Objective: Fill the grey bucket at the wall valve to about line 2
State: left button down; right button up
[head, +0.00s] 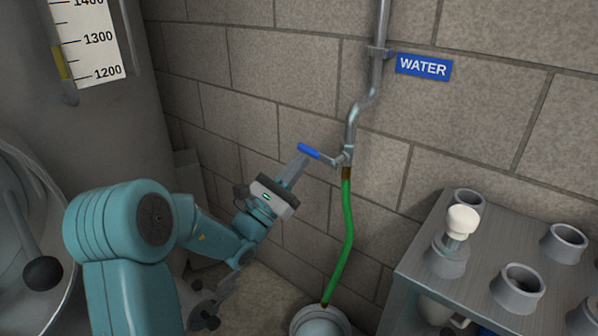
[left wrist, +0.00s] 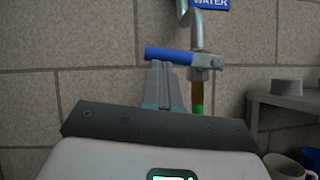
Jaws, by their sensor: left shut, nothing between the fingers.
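The wall valve (head: 346,156) sits on a grey pipe, its blue lever (head: 309,151) pointing left across the pipe line. A green hose (head: 346,225) runs from the valve down to the grey bucket (head: 295,323), which is cut off at the bottom edge. The fill lines and water level in the bucket cannot be read. My left gripper (head: 301,160) is shut and empty, with its fingertips close by the lever. In the left wrist view the fingertips (left wrist: 164,67) are just below the lever (left wrist: 168,54); whether they touch is unclear. My right gripper is not in view.
A blue WATER sign (head: 423,67) is on the block wall. A metal rack (head: 420,262) with several grey cups and a white-knobbed piece stands at right. A large tank with a scale (head: 90,38) and a black-knobbed handle (head: 43,273) stand at left.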

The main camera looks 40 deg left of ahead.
pick_arm(q)
jog(key=shift+a+r+m+g+h, duration=0.1)
jog(key=shift+r+m+g+h, duration=0.4)
jog(key=shift+m+h, duration=0.75)
jog(key=shift+d+r+m+g+h, duration=0.15)
jog(key=shift+r+m+h, duration=0.55)
jog(key=shift+m, duration=0.9)
jog(key=shift+a+r+m+g+h, duration=0.15)
jog(key=shift+r+m+g+h, duration=0.3)
jog(key=shift+m+h, duration=0.8)
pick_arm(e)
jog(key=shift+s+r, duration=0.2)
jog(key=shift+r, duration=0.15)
pick_arm(q)
jog(key=shift+r+m+p, duration=0.1)
jog(key=shift+m+p, duration=0.2)
jog(key=shift+s, duration=0.1)
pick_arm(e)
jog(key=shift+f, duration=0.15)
